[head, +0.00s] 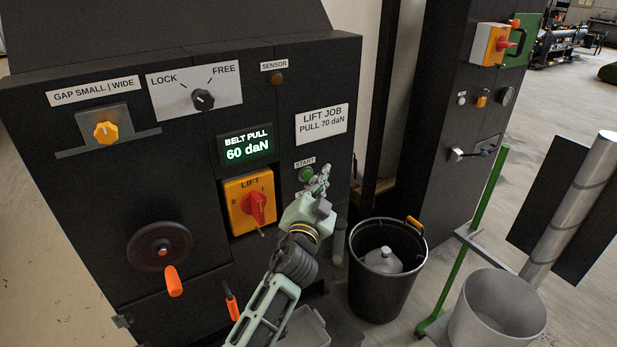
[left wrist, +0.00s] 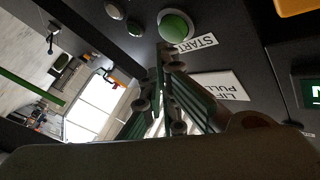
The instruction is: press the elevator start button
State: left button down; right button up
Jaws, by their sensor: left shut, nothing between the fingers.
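The green start button (head: 306,174) sits on the dark machine panel under a START label (head: 305,162). It also shows in the left wrist view as a round green button (left wrist: 176,26) beside its START label (left wrist: 196,44). My left gripper (head: 321,177) is shut and empty, with its fingertips just right of the button in the head view. In the left wrist view the fingertips (left wrist: 166,48) are close below the button. I cannot tell whether they touch the panel. My right gripper is in neither view.
The panel has a red LIFT switch (head: 255,206), a belt pull display (head: 247,148) reading 60 daN, a LOCK/FREE knob (head: 203,99), a yellow gap knob (head: 105,131) and a handwheel (head: 159,246). A black bin (head: 373,299) and a grey bucket (head: 480,322) stand right.

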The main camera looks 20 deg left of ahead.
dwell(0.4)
pick_arm(q)
jog(key=shift+w+a, duration=0.25)
jog(key=shift+a, duration=0.15)
jog(key=shift+w+a, duration=0.3)
jog(key=shift+a, duration=0.1)
dwell(0.8)
jog(key=shift+s+d, duration=0.55)
jog(key=shift+d, duration=0.2)
jog(key=shift+s+d+b, duration=0.3)
jog(key=shift+s+d, duration=0.5)
jog(key=shift+d, duration=0.2)
jog(key=shift+s+d+b, duration=0.25)
jog(key=shift+s+d, duration=0.5)
jog(key=shift+d, duration=0.25)
